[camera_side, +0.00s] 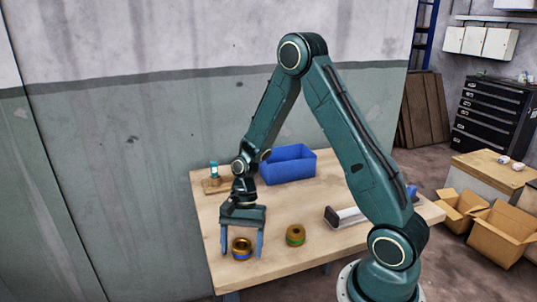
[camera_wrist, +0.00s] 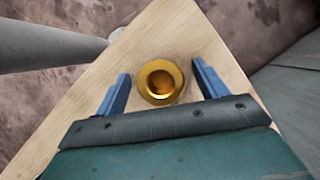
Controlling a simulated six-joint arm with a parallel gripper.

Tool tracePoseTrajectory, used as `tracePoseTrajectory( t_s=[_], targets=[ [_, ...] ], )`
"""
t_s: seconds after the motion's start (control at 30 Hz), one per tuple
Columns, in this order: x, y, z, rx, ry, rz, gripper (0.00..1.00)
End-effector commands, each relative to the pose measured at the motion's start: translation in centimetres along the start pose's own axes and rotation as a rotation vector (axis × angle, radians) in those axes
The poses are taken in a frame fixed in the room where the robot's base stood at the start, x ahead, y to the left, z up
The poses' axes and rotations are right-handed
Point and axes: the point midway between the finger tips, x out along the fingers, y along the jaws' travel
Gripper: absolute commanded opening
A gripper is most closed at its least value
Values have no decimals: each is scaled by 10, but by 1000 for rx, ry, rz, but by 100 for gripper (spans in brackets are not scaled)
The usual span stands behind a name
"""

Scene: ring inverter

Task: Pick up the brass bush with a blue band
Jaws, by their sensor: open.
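The brass bush with a blue band (camera_side: 242,249) stands on the wooden table near its front left corner. In the wrist view the brass bush (camera_wrist: 160,82) shows from above as a gold ring with a dark bore, and its band is hidden there. My gripper (camera_side: 242,252) points down over it, with one blue finger on each side. In the wrist view my gripper (camera_wrist: 162,84) is open, with visible gaps between the bush and both fingers. A second brass bush with a green band (camera_side: 295,235) stands to the right, apart from my gripper.
A blue bin (camera_side: 290,164) stands at the back of the table. A small wooden stand with a teal-topped post (camera_side: 214,176) is at the back left. A grey and white device (camera_side: 345,217) lies to the right. The table's edges (camera_wrist: 190,20) are close to the bush.

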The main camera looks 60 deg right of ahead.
Motion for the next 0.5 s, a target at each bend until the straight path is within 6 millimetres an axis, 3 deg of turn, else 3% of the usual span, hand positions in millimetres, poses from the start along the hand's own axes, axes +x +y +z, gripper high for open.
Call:
tracePoseTrajectory(
  t_s=[0.13,0.43,0.5],
  targets=[
    [0,0,0,0,0,0,70],
    [0,0,0,0,0,0,11],
    [-1,0,0,-1,0,-1,9]
  ],
)
